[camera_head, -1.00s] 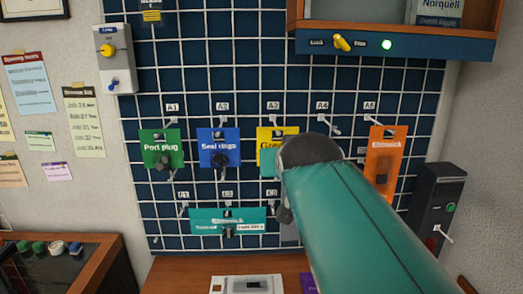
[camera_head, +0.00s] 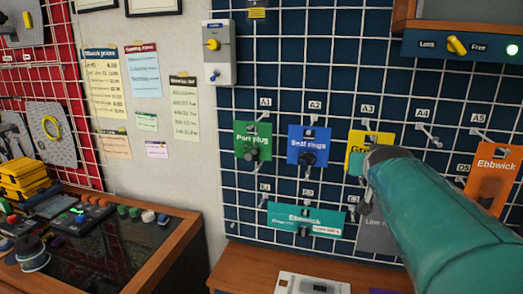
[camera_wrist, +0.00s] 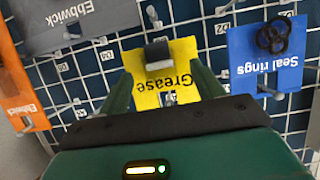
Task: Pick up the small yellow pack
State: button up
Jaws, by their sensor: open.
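The small yellow pack (camera_head: 372,141), lettered "Grease", hangs on the dark blue grid wall below the A3 label. In the head view my arm covers its lower right part, and my gripper's fingers are not clearly seen there. In the wrist view the yellow pack (camera_wrist: 181,92) appears upside down, with a grey and dark piece on its front. My gripper (camera_wrist: 162,72) is open, with one green finger on each side of the pack in the picture. I cannot tell whether the fingers touch it or how far off it is.
A blue "Seal rings" pack (camera_head: 309,146) and a green "Port plug" pack (camera_head: 253,142) hang to the left. An orange pack (camera_head: 494,178) hangs to the right. A teal pack (camera_head: 306,217) and a grey pack (camera_head: 378,238) hang below. Wire hooks stick out between them.

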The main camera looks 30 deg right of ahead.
jog(key=shift+x, duration=1.05)
jog(key=shift+s, duration=0.1)
jog(key=c, duration=1.1)
jog(key=shift+r, duration=0.15)
